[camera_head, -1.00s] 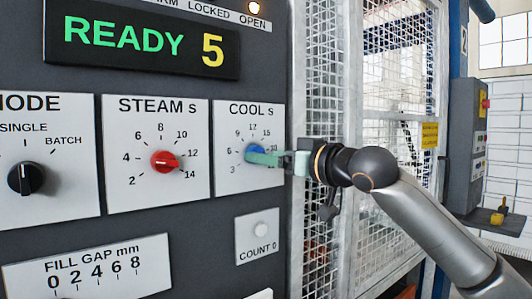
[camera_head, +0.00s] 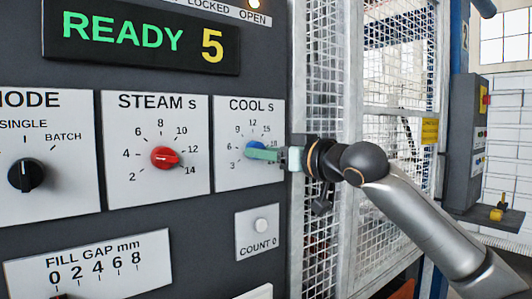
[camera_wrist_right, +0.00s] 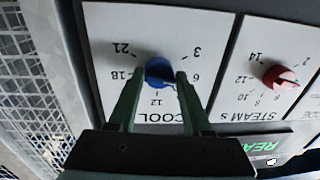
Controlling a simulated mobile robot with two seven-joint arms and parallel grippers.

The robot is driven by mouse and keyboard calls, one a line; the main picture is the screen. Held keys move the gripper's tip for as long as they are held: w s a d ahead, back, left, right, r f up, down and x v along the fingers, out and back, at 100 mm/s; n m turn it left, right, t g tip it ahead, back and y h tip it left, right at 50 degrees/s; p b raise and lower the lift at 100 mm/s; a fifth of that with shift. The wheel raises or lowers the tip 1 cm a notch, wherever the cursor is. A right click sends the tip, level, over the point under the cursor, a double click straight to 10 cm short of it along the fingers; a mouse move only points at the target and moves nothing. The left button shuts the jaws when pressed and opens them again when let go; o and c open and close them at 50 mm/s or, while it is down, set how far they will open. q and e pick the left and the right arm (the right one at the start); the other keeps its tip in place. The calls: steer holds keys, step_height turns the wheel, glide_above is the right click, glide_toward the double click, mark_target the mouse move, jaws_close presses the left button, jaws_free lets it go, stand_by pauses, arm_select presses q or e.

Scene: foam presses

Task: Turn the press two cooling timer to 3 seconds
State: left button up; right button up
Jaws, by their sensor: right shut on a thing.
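The cooling timer is a blue knob (camera_head: 256,149) on the white COOL s plate (camera_head: 230,178), with a ring of numbers around it. My right gripper (camera_head: 262,153) reaches in from the right, its green fingers shut on the blue knob. In the right wrist view the plate appears upside down, and the fingers of my right gripper (camera_wrist_right: 160,82) lie on either side of the knob (camera_wrist_right: 158,71). The knob's exact setting is hard to read, as the fingers cover part of the dial. My left gripper is not in view.
Left of the COOL plate is the red STEAM s knob (camera_head: 165,157), then the black MODE knob (camera_head: 26,175). A COUNT 0 button (camera_head: 261,225) sits below. The display (camera_head: 140,38) reads READY 5. A wire mesh guard (camera_head: 325,75) stands right of the panel, beside my right arm.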

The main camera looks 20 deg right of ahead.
steer(key=shift+d, duration=0.1)
jaws_close()
steer(key=shift+r+n+h+p, duration=0.15)
steer(key=shift+n+p, duration=1.85)
steer(key=shift+p, duration=0.95)
steer(key=shift+r+n+h+p, duration=0.1)
steer(key=shift+n+h+p, duration=0.05)
steer(key=shift+n+p, duration=2.35)
steer(key=shift+m+p, duration=0.45)
steer(key=shift+m, duration=0.05)
